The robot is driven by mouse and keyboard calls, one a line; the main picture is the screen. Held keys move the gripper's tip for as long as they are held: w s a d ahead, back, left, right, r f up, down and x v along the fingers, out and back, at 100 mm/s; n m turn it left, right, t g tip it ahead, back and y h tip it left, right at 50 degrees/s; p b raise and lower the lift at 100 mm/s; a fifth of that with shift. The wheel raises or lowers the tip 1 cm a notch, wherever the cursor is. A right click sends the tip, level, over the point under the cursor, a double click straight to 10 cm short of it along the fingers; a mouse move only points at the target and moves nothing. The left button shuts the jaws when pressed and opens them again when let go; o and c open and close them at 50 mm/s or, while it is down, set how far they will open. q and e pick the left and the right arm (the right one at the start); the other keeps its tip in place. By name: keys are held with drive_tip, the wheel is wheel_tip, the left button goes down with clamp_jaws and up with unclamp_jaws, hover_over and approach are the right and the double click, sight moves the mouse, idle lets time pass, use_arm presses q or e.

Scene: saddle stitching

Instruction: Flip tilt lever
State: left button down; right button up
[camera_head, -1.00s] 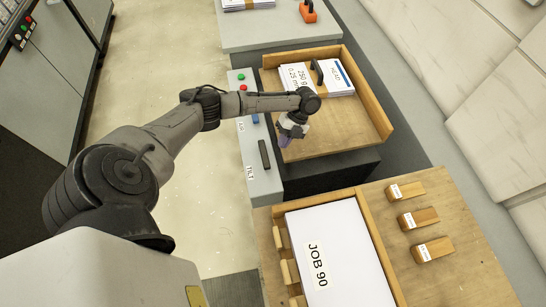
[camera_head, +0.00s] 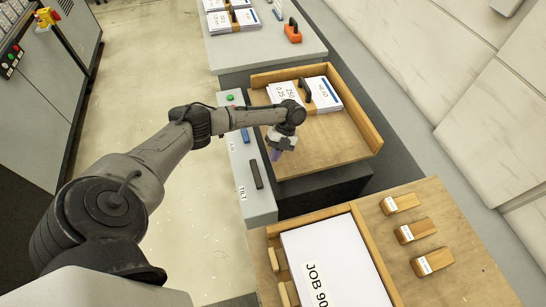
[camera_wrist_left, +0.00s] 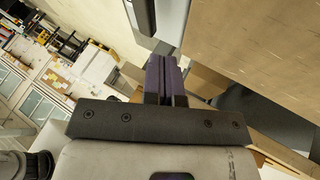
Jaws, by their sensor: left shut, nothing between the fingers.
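The tilt lever (camera_head: 256,175) is a dark bar on the grey control panel (camera_head: 262,209), beside the printed word TILT. It lies close to the panel face; I cannot tell its exact angle. My left gripper (camera_head: 276,154) hangs above and to the right of the lever, over the near left part of the wooden tray, apart from the lever in the head view. In the left wrist view the purple fingers (camera_wrist_left: 164,76) are together and empty. A dark bar (camera_wrist_left: 145,16) on a grey part shows just beyond the fingertips; I cannot be sure it is the tilt lever. My right gripper is not in view.
A blue lever (camera_head: 245,135) by the AIR label and a green button (camera_head: 230,97) sit farther up the panel. The wooden tray (camera_head: 335,148) holds labelled paper stacks. Nearer, a wooden board (camera_head: 458,285) carries the JOB 90 stack (camera_head: 335,262) and several wooden blocks.

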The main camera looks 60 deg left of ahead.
sight(256, 174)
use_arm(q)
drive_tip(key=shift+p+x, duration=0.3)
drive_tip(key=shift+x, duration=3.7)
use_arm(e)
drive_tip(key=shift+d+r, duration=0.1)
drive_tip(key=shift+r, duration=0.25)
use_arm(q)
drive_tip(key=shift+s, duration=0.1)
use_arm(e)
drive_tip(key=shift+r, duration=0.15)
